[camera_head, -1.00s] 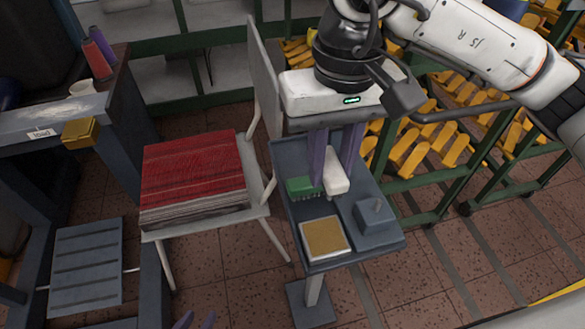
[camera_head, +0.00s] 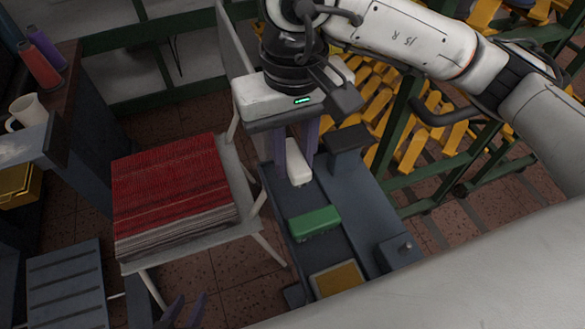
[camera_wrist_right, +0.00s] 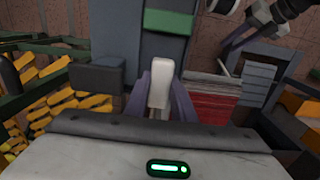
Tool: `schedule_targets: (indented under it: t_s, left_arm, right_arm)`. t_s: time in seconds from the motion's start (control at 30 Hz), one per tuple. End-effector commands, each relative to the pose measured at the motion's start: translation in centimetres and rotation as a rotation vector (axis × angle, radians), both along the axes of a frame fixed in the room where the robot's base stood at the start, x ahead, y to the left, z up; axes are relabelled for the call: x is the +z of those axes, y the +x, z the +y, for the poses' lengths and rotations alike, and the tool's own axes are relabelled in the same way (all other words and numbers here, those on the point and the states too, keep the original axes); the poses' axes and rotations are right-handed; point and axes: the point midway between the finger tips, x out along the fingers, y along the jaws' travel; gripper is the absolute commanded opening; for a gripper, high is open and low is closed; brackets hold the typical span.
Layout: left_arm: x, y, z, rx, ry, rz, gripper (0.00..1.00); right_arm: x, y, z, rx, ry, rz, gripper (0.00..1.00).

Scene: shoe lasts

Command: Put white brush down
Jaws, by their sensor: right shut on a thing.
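The white brush (camera_head: 297,165) is between the purple fingers of my right gripper (camera_head: 297,150), which is shut on it. It hangs over the far part of the narrow grey-blue table (camera_head: 352,205); I cannot tell whether it touches the top. In the right wrist view the white brush (camera_wrist_right: 160,84) stands roughly upright between the fingers. The green brush (camera_head: 314,222) lies on the table in front of it, apart from it. My left gripper (camera_head: 183,312) shows only its fingertips at the bottom edge, spread apart and empty.
A dark block (camera_head: 347,150) stands on the table right of the white brush. A small grey box (camera_head: 398,252) and a yellow-topped pad (camera_head: 338,281) are at the near end. Racks of yellow lasts (camera_head: 425,130) are behind.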

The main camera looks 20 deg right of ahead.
Motion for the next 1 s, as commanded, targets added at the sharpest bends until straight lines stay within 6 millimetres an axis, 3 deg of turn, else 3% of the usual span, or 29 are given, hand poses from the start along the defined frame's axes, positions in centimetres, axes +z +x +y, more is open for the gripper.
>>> schedule_targets:
  t_s: [0.33,0.73,0.77,0.83,1.0]
  left_arm:
    - [-0.1,0.0,0.0,0.000,0.000,0.000,0.31]
    - [-0.3,0.7,0.0,0.000,-0.002,-0.016,0.31]
    - [-0.1,0.7,0.0,0.000,-0.002,-0.016,0.31]
    - [0.0,0.7,0.0,0.000,-0.002,-0.016,0.31]
    - [0.1,0.8,0.0,-0.001,-0.002,-0.018,0.31]
  right_arm:
    - [-3.9,0.0,0.0,-0.001,0.000,0.001,0.05]
    - [-4.6,0.0,0.0,0.000,0.000,-0.002,0.05]
    - [-4.4,0.0,0.0,0.000,0.000,-0.002,0.26]
    - [-4.3,0.0,0.0,0.000,0.000,-0.001,0.38]
    - [-4.3,0.0,0.0,0.000,0.000,-0.001,0.42]
